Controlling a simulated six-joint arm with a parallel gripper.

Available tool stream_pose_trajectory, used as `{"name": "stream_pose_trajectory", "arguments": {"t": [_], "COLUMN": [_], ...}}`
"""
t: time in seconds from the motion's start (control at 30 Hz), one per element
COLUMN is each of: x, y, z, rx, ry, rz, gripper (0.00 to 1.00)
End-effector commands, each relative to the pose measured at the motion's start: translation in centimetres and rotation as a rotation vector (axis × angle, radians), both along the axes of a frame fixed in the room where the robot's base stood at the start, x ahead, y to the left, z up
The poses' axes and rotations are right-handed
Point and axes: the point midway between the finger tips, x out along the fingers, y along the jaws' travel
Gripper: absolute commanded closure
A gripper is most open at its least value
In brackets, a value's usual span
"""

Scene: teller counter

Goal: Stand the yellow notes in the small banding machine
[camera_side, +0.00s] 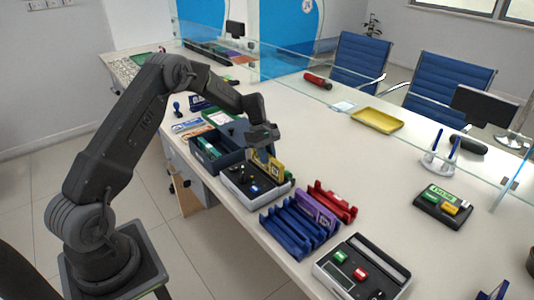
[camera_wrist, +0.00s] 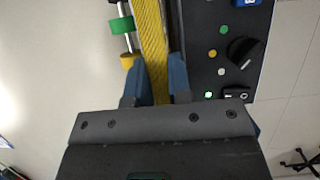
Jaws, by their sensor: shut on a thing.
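My gripper (camera_side: 262,146) is shut on the yellow notes (camera_side: 276,166), a bundle standing on edge. In the wrist view the yellow notes (camera_wrist: 152,40) run lengthwise between the blue fingertips of my gripper (camera_wrist: 160,75). Whether the notes touch the machine's floor is hidden.
A dark blue open box (camera_side: 207,160) stands behind the machine. A larger machine (camera_side: 335,285) is at the front. A yellow tray (camera_side: 378,120) lies farther back; the counter's middle is clear.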

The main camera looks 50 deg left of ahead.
Motion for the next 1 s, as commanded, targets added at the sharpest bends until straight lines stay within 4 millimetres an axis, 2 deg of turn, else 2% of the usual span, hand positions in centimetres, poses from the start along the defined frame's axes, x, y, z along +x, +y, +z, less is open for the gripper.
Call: {"name": "stream_pose_trajectory", "arguments": {"t": [0.3,0.33,0.63,1.0], "x": [0.00,0.00,0.00,-0.02], "y": [-0.01,-0.01,-0.01,-0.01], "z": [-0.54,-0.54,-0.54,-0.58], "rx": [0.000,0.000,0.000,0.000], "ry": [0.000,0.000,0.000,0.001], "rz": [0.000,-0.001,-0.001,0.000], "gripper": [1.00,0.80,0.52,0.52]}}
